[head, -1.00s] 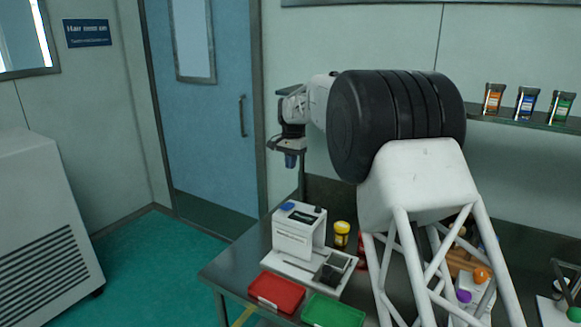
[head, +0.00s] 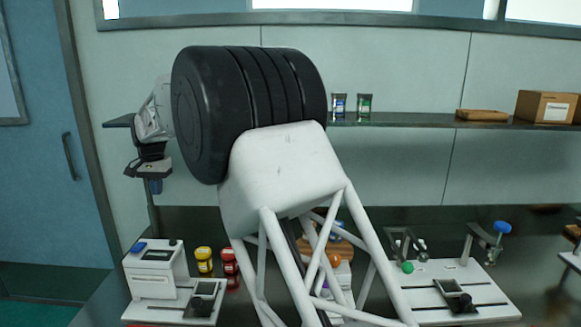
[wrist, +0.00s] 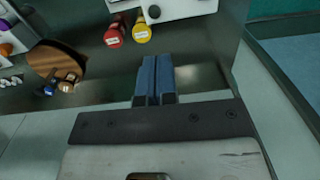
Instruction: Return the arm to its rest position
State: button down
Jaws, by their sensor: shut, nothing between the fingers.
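My gripper (head: 153,186) hangs at the left in the head view, fingers pointing down, above the back left of the bench. In the wrist view its two blue fingers (wrist: 154,78) are pressed together with nothing between them. My arm's large black joint and white links fill the middle of the head view and hide part of the bench behind them.
A white device (head: 155,270) stands on the bench's left, beside a yellow jar (head: 204,261) and a red jar (head: 229,263). A white fixture (head: 440,280) lies at right.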

jog(key=s+d+r+t, duration=0.1)
jog(key=s+d+r, duration=0.3)
jog(key=d, duration=0.9)
jog(key=s+d+r, duration=0.2)
jog(key=s+d, duration=0.5)
jog(key=d, duration=0.5)
jog(key=s+d+r+t, duration=0.1)
jog(key=s+d+r, duration=0.3)
jog(key=d, duration=0.9)
jog(key=s+d+f, duration=0.2)
jog(key=s+d, duration=0.5)
jog(key=s, duration=0.2)
jog(key=s+d+f, duration=0.2)
jog(key=s+d, duration=0.5)
jog(key=s, duration=0.1)
jog(key=s+d+f, duration=0.4)
jog(key=s, duration=0.4)
jog(key=s+d+f+t, duration=0.1)
jog(key=s+d+f, duration=0.3)
jog(key=s, duration=0.5)
jog(key=shift+s+f, duration=0.3)
jog(key=shift+f, duration=0.05)
jog(key=shift+d, duration=0.1)
